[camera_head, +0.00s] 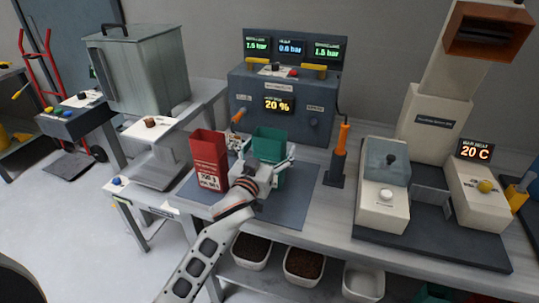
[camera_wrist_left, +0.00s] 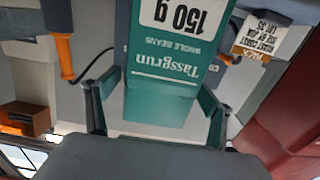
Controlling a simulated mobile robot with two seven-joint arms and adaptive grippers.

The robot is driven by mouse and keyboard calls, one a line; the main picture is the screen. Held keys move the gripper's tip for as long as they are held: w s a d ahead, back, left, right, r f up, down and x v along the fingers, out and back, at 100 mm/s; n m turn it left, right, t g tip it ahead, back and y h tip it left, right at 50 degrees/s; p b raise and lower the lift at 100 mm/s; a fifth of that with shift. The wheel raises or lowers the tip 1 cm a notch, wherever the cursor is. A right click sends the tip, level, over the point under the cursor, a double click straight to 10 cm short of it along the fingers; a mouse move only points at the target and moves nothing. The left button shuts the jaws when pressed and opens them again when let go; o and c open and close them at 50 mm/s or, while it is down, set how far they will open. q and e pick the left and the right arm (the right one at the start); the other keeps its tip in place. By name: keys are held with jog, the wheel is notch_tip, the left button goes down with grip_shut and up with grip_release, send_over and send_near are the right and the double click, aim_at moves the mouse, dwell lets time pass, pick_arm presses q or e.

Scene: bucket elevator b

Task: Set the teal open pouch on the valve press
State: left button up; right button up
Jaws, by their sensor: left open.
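The teal open pouch (camera_head: 270,143) stands on the blue-grey mat in the head view, partly hidden by my left gripper (camera_head: 267,157). My left gripper is open, with a finger on either side of the pouch. In the left wrist view the teal pouch (camera_wrist_left: 165,65) shows upside down, with a white label, between the two open fingers (camera_wrist_left: 154,108). I cannot tell whether the fingers touch it. No label that I can read names the valve press; a small orange-handled device (camera_head: 237,117) stands behind the pouches. My right gripper is not in view.
A red pouch (camera_head: 208,158) stands close left of my left gripper. A grey console (camera_head: 285,105) with displays is behind. An orange-handled tool in a dark holder (camera_head: 336,172) stands to the right. The mat (camera_head: 285,215) is bare at the front right.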

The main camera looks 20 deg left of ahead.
pick_arm(q)
jog(key=c, duration=0.9)
jog(key=shift+r, duration=0.1)
